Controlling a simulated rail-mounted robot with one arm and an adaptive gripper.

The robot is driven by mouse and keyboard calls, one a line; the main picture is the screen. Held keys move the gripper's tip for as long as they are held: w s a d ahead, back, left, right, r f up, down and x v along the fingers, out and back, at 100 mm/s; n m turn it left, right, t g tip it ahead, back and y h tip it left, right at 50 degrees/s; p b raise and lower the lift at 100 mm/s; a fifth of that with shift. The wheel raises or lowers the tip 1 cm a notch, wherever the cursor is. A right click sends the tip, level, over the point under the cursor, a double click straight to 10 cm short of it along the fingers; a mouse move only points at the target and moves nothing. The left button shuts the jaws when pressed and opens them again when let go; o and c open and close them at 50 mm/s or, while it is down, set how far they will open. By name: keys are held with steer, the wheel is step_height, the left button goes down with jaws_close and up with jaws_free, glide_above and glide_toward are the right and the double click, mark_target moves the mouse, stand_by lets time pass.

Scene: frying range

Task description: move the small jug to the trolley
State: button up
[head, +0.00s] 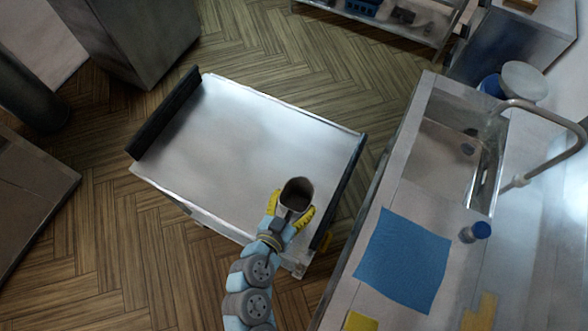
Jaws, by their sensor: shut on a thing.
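My gripper is shut on the jug. Both show over the front right corner of the trolley (230,135), near its dark right-hand rail. The trolley has a bare shiny metal top. I cannot tell whether the jug's base touches the trolley top or is a little above it.
The trolley top is clear left of the jug. Dark rails (165,112) edge its two short sides. At right a counter holds a blue cloth (403,261), a blue-capped bottle (475,232) and a sink (446,160) with a curved tap (560,112).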

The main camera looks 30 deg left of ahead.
mark_target(297, 188)
steer(key=b+x, duration=0.2)
steer(key=x, duration=0.1)
steer(key=a+b+x, duration=0.1)
steer(key=b+x, duration=0.5)
steer(key=shift+s+a+f, duration=0.15)
steer(key=shift+a+f, duration=0.2)
steer(key=shift+w+a+f+p, duration=0.2)
steer(key=shift+w+f, duration=0.6)
steer(key=shift+f, duration=0.65)
steer(key=shift+w+a+f+p, duration=0.1)
steer(key=shift+w+a+f, duration=0.15)
steer(key=shift+w+f, duration=0.9)
steer(key=shift+w+a+f+p, duration=0.1)
steer(key=shift+w+a+f, duration=0.3)
steer(key=shift+f, duration=1.3)
steer(key=shift+w+d+f, duration=0.1)
steer(key=shift+d+f, duration=0.05)
steer(key=o, duration=1.1)
